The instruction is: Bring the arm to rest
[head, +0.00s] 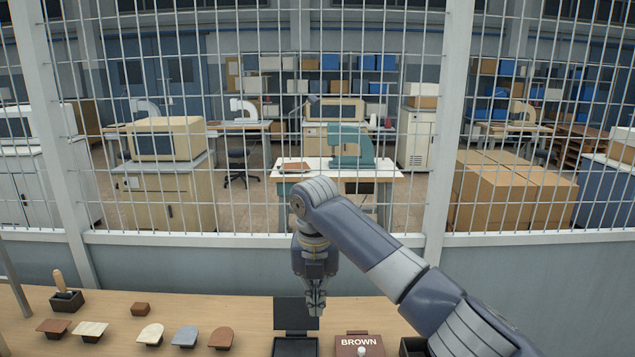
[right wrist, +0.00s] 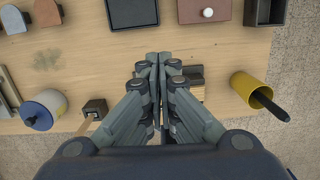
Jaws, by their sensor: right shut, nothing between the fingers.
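My right arm comes in from the lower right of the head view, bends at an elbow before the mesh partition and hangs down. Its gripper (head: 316,308) points down over the wooden table, in front of a black stand with an upright panel (head: 295,315). In the right wrist view the gripper (right wrist: 159,60) has its fingers together, shut and empty, over the tabletop. The fingers partly hide a small dark block (right wrist: 193,75). My left gripper is in neither view.
The table (head: 240,312) holds a brown box marked BROWN (head: 360,345), a wooden-handled tool in a dark holder (head: 67,298), and several coloured pieces (head: 185,336). A yellow cup (right wrist: 250,90) and a blue-lidded jar (right wrist: 45,108) show in the wrist view. A mesh partition (head: 250,238) stands behind.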

